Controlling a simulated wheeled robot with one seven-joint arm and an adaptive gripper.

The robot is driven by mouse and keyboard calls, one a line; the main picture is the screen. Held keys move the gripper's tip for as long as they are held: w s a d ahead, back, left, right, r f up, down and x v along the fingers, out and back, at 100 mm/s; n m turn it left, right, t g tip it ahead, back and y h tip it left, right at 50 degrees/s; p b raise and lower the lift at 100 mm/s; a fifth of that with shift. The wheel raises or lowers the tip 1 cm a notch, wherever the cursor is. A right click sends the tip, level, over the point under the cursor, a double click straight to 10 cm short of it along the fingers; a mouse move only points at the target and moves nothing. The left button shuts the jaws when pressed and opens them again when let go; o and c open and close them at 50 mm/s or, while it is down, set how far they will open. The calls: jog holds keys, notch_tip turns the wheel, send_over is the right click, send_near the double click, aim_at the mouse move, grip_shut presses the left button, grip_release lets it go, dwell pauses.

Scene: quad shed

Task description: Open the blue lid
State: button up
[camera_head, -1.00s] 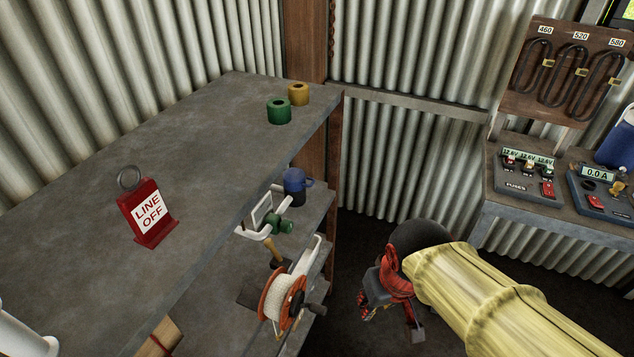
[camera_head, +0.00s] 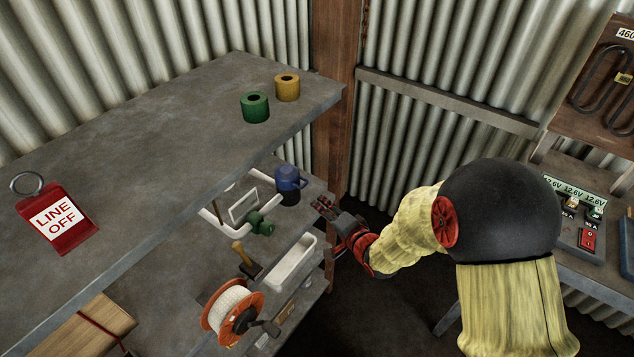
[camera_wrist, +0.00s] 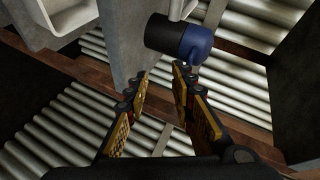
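The blue lid (camera_head: 287,175) sits on top of a dark container (camera_head: 287,196) on the shelf below the top one, near its right end. In the wrist view the blue lid (camera_wrist: 197,46) and its black body (camera_wrist: 163,34) show sideways at the top, beyond the fingertips. A small blue handle or spout sticks out from the lid's side. My gripper (camera_head: 325,208) is just right of and in front of the container, apart from it. In the wrist view the gripper's fingers (camera_wrist: 160,88) are spread with nothing between them.
A white frame with a green part (camera_head: 260,224), a hammer (camera_head: 243,255), a white tray (camera_head: 290,266) and an orange cord reel (camera_head: 232,311) share the shelf area. Green (camera_head: 255,107) and yellow (camera_head: 287,87) rolls and a red tag (camera_head: 58,220) lie on the top shelf.

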aim_at(299, 182)
jog(key=w+a+r+m+t+y+b, duration=0.1)
jog(key=w+a+r+m+b, duration=0.1)
jog(key=w+a, duration=0.3)
jog(key=shift+w, duration=1.05)
jog(key=c, duration=0.3)
jog(key=shift+f, duration=0.1)
jog(key=c, duration=0.3)
grip_shut()
jog(key=shift+s+f, duration=0.1)
jog(key=shift+f, duration=0.1)
